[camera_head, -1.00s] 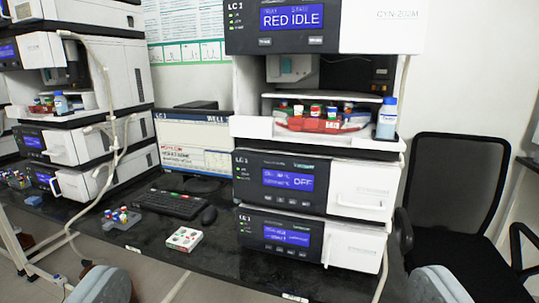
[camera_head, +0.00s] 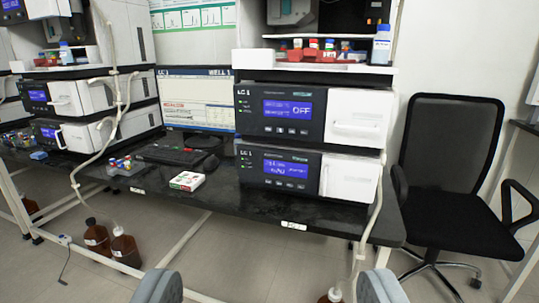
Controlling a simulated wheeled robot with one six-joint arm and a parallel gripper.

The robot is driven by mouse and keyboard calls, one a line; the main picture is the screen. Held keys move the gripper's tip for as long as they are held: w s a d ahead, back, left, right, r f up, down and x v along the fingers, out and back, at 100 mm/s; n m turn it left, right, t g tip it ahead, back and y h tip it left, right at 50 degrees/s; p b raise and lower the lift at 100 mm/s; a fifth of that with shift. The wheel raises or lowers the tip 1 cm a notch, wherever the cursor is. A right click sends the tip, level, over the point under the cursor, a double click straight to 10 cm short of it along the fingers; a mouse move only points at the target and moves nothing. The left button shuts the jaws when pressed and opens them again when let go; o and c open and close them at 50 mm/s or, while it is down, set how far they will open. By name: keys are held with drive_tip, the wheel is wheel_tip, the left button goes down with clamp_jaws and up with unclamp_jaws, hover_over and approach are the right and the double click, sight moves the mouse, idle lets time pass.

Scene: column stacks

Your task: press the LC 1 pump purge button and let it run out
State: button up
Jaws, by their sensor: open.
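The LC 1 stack stands right of centre on the black bench. Its upper dark-fronted module (camera_head: 320,117) carries the LC 1 label and a blue display (camera_head: 288,109) reading "OFF". The bottom module (camera_head: 306,171) has a blue display (camera_head: 285,168) with text too small to read surely. Small button rows sit under each display; their labels are too small to read, so I cannot tell which is purge. My gripper (camera_head: 268,288) is open and empty, its two grey fingertips wide apart at the bottom edge, in front of and below the stack, touching nothing.
A monitor (camera_head: 198,100), keyboard (camera_head: 177,155) and small white box (camera_head: 187,181) are left. An office chair (camera_head: 455,160) stands right. Brown bottles (camera_head: 125,247) are on the floor.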

clamp_jaws()
idle(1.4)
